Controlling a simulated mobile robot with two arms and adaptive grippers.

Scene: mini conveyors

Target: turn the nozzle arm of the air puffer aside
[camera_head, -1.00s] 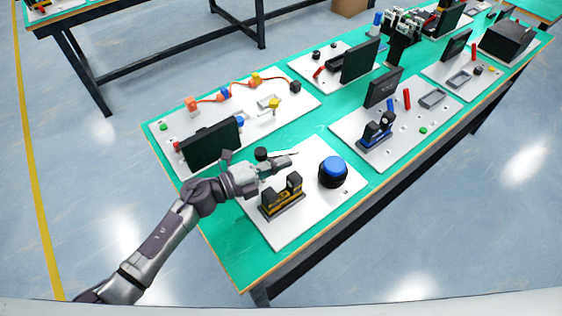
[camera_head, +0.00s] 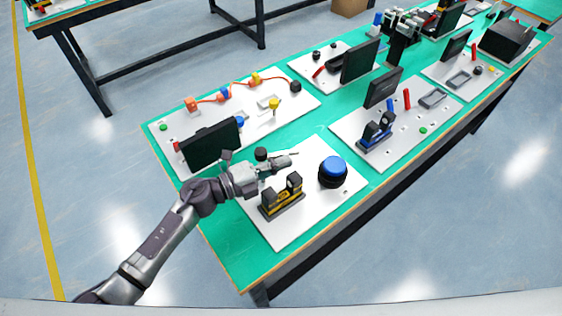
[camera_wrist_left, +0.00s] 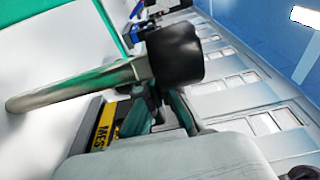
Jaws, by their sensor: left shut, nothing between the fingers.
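A pale round rod (camera_wrist_left: 75,88) with a thick black end piece (camera_wrist_left: 175,52) crosses close in front of the camera in the left wrist view. It appears to be the nozzle arm of the air puffer. In the head view a small black knob (camera_head: 260,154) stands beside my gripper on the near white board. My left gripper (camera_head: 281,163) is shut and empty, low over this board. Its fingers show partly behind the rod in the left wrist view (camera_wrist_left: 165,112). I cannot tell whether they touch the rod. My right gripper is not in view.
A black-and-yellow device (camera_head: 283,196) stands just in front of my gripper. A blue dome on a black base (camera_head: 332,171) is to its right. A dark screen (camera_head: 211,145) stands behind my wrist. The near white board (camera_head: 287,236) has bare room at its front.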

